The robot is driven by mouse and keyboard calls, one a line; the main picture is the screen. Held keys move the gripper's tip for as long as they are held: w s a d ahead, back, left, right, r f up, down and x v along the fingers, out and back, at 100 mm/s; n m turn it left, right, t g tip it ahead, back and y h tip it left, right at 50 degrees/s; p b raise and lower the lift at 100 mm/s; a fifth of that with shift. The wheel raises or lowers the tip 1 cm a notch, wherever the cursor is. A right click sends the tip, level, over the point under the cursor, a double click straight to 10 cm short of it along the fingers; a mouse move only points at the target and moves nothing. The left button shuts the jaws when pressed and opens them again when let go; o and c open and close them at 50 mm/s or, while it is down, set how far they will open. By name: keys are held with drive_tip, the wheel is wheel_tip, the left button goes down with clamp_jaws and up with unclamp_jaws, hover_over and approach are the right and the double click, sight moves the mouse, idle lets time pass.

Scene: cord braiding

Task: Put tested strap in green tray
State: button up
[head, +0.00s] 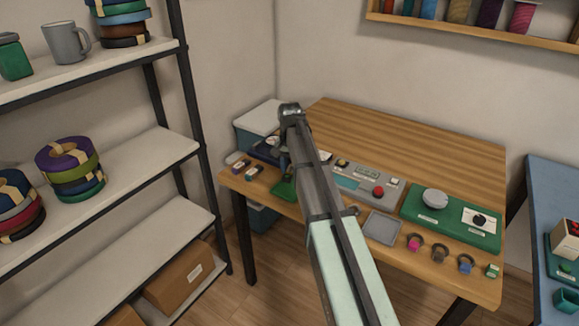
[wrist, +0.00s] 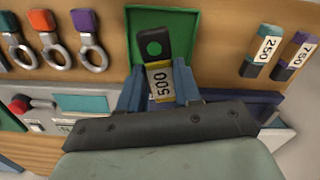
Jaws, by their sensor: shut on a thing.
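My gripper is shut on this strap. The green tray (wrist: 189,22) lies directly behind the strap in that view; I cannot tell whether the strap touches its floor. In the head view the green tray (head: 283,189) shows at the table's front left edge, partly covered by my arm. The strap cannot be made out in the head view.
Two straps labelled 250 (wrist: 262,52) and 750 (wrist: 293,57) lie beside the green tray. A grey panel with a red button (head: 379,191) and a grey tray (head: 383,228) stand on the table.

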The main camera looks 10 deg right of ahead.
sight(290, 188)
drive_tip(key=shift+m, duration=1.4)
drive_tip(key=shift+f, duration=0.15)
drive_tip(key=shift+f, duration=2.55)
drive_tip(key=shift+f, duration=0.25)
drive_tip(key=o, duration=1.1)
drive_tip(key=shift+o, duration=0.2)
drive_tip(key=shift+r, duration=0.1)
drive_tip(key=shift+r, duration=5.4)
